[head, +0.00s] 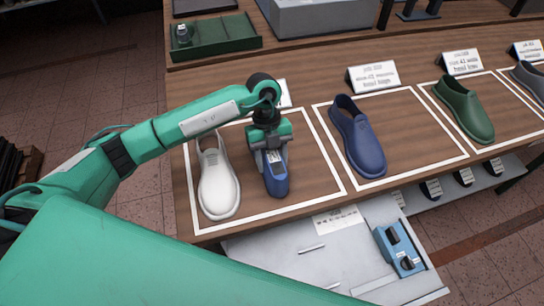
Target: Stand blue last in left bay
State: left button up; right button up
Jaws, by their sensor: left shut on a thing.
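My left gripper (270,150) is over the left bay (318,190), a white-outlined rectangle on the wooden table. It points down and is shut on the blue last (276,183), covering its upper back part. The blue last lies lengthwise with its toe towards me and a pale label on top. It is inside the outline, just right of a white shoe (218,185). I cannot tell whether its underside rests on the table. My right gripper is out of view.
A dark blue shoe (362,140) stands in the middle bay and a green shoe (465,110) in the bay to its right. Name cards stand behind the bays. A grey surface (310,262) with a blue holder (404,262) lies below the front edge. A green tray (222,38) is at the back left.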

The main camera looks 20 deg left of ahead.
pick_arm(q)
jog(key=shift+f, duration=0.2)
dwell(0.6)
jog(key=o, duration=1.5)
jog(key=b+v, duration=0.3)
jog(key=v, duration=1)
jog(key=shift+w+r, duration=0.15)
jog(key=shift+r, duration=0.2)
jog(key=shift+a, duration=0.1)
